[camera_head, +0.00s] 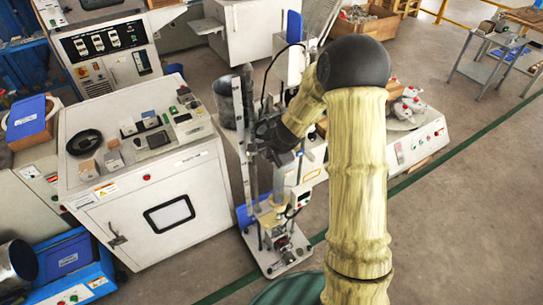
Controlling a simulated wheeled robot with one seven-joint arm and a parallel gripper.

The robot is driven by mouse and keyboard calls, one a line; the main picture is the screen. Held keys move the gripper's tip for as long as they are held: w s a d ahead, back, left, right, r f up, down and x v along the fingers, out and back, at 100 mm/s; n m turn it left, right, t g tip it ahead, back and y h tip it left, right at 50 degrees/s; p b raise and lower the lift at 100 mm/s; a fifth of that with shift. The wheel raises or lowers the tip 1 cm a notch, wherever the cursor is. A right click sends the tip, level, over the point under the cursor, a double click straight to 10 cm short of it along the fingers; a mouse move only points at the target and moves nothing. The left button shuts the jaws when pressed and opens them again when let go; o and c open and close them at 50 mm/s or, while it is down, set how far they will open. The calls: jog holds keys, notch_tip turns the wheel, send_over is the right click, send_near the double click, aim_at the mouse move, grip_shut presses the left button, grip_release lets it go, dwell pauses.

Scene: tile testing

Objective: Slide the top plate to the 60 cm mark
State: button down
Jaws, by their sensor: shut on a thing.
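A tall test stand (247,185) with upright posts and a marked vertical scale stands in the middle of the head view. Its small base (284,262) rests on the floor. My arm reaches across from the right, and my dark gripper (259,131) is beside the upper part of the posts. It is shut on a part of the stand there, apparently the top plate. The fingertips and most of that plate are hidden or too small to make out. I cannot read the scale, so the plate's exact height is unclear.
A white cabinet (150,215) with small devices on top stands close left of the stand. A dark grey cylinder (226,102) is behind it. A white machine (424,140) is at the right, partly behind my arm. The floor (450,220) at the right is clear.

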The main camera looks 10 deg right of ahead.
notch_tip(320, 180, down, 6)
jog(key=b, duration=0.5)
jog(key=shift+b, duration=0.4)
dwell(0.5)
notch_tip(320, 180, down, 6)
jog(key=b, duration=0.5)
jog(key=shift+b, duration=0.3)
jog(key=shift+s+f, duration=0.1)
jog(key=shift+f, duration=0.05)
jog(key=shift+f+b, duration=1.85)
jog(key=shift+f, duration=0.05)
jog(key=c, duration=1.6)
grip_release()
jog(key=shift+r, duration=0.25)
jog(key=shift+o, duration=0.2)
jog(key=shift+r, duration=0.1)
